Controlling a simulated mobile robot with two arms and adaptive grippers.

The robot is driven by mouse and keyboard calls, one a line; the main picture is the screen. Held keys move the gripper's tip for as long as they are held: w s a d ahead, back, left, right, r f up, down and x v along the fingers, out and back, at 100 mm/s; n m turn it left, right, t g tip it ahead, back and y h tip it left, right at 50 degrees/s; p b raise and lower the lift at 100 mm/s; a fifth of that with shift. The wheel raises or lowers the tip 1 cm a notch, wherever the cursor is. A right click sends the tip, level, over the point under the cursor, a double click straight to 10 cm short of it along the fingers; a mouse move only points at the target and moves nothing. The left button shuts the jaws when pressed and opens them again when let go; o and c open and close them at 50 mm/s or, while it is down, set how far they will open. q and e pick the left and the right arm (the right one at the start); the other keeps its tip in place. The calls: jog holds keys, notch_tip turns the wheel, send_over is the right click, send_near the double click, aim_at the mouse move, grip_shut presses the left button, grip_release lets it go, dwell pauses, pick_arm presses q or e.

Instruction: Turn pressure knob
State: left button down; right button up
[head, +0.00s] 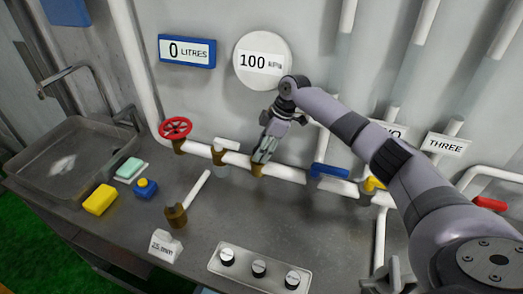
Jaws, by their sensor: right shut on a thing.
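My right gripper (262,155) reaches down from the upper right and is shut at a brass fitting (257,170) on the white pipe. The knob between its fingers is mostly hidden by them, so I cannot tell its shape or how far it is turned. A round white gauge (263,60) on the wall above reads 100 kPa.
A red wheel valve (176,127), a blue lever (329,170) and a yellow handle (374,183) sit along the pipe. A yellow sponge (100,199) and a sink (66,150) are at left. A blue display (187,51) reads 0 LITRES.

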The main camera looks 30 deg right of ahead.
dwell(0.5)
jog(key=o, duration=1.2)
jog(key=shift+c, duration=0.2)
